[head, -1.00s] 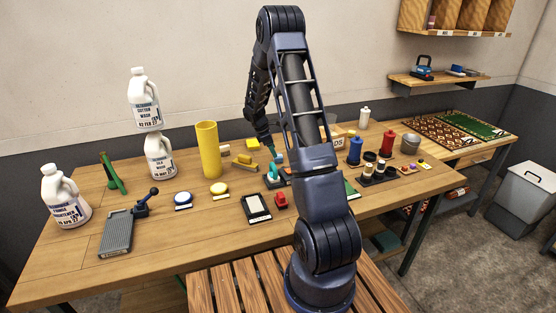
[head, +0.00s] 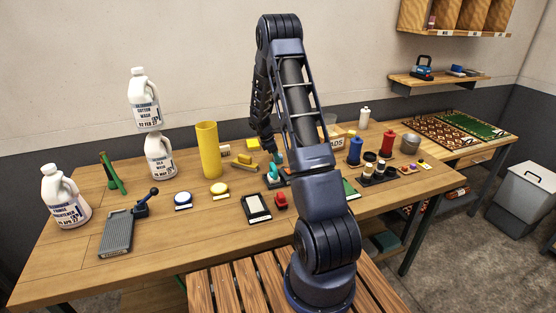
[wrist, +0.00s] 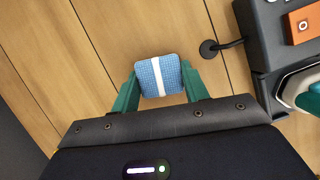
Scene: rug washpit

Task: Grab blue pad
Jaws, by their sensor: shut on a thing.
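The blue pad (wrist: 145,76) is a small, rounded square with a woven blue face and a white stripe across it. It sits between the two green fingers of my gripper (wrist: 161,82) in the wrist view. My gripper is shut on it, one finger against each side. Plank wood of the bench (wrist: 110,50) shows beyond the pad; I cannot tell how far the pad is above it. In the head view my gripper (head: 278,158) is low over the middle of the bench, and the pad is too hidden there to make out.
A dark box-like fixture with an orange block (wrist: 304,25) is right of the pad. A yellow cylinder (head: 208,150) stands left of my arm. Bottles, blue (head: 355,151) and red (head: 386,143), stand to the right. The bench's front left has clear wood.

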